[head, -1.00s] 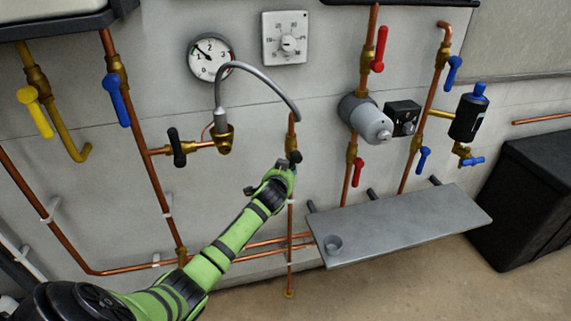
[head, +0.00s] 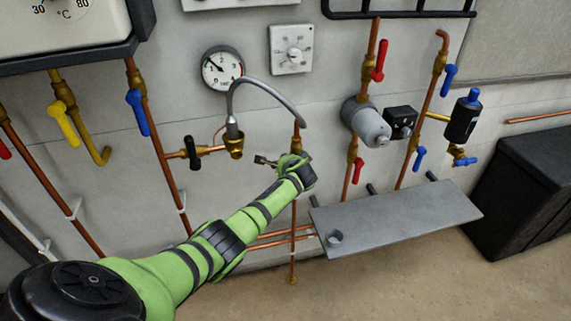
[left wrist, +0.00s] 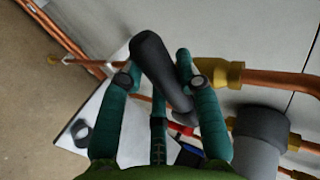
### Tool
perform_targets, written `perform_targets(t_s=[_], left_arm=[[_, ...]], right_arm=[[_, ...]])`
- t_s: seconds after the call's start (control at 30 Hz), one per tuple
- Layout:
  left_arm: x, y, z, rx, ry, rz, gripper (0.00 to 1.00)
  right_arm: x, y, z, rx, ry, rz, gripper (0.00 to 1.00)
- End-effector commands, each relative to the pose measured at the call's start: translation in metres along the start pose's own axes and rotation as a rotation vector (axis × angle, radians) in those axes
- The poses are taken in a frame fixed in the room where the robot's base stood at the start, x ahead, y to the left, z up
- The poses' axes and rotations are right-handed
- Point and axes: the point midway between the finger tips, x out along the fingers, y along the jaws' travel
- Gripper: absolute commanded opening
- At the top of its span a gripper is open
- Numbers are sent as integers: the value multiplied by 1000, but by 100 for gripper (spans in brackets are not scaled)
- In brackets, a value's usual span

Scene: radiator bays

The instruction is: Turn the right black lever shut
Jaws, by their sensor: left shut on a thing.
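The lever sits by a brass valve (left wrist: 218,73) on a copper pipe (left wrist: 275,81). In the head view my left gripper (head: 286,160) is at this pipe, just below its brass fitting (head: 297,138), and mostly hides the lever. The left black lever (head: 192,153) stands apart to the left, roughly upright across its short pipe. My right gripper is out of view.
A grey hose (head: 268,86) arches above the gripper from a brass fitting. A pressure gauge (head: 222,69) and a dial box (head: 291,49) are on the wall. A grey shelf (head: 400,218) with a small cup (head: 335,237) juts out at lower right. Red levers and a grey cylinder (head: 366,122) are to the right.

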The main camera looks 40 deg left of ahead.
Motion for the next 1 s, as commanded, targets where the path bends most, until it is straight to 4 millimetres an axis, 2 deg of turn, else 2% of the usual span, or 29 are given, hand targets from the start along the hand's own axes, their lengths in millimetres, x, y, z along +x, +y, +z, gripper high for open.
perform_targets(t_s=[0.67, 0.7, 0.73, 1.0], left_arm=[[-2, -5, 1, 54, -36, -5, 0], [-2, -5, 1, 55, -36, -5, 45], [-2, -5, 1, 54, -36, -5, 57], [-2, -4, 0, 51, -34, -2, 59]], right_arm=[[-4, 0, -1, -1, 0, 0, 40], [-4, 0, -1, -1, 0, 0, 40], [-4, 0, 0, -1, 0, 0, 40], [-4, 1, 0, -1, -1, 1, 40]])
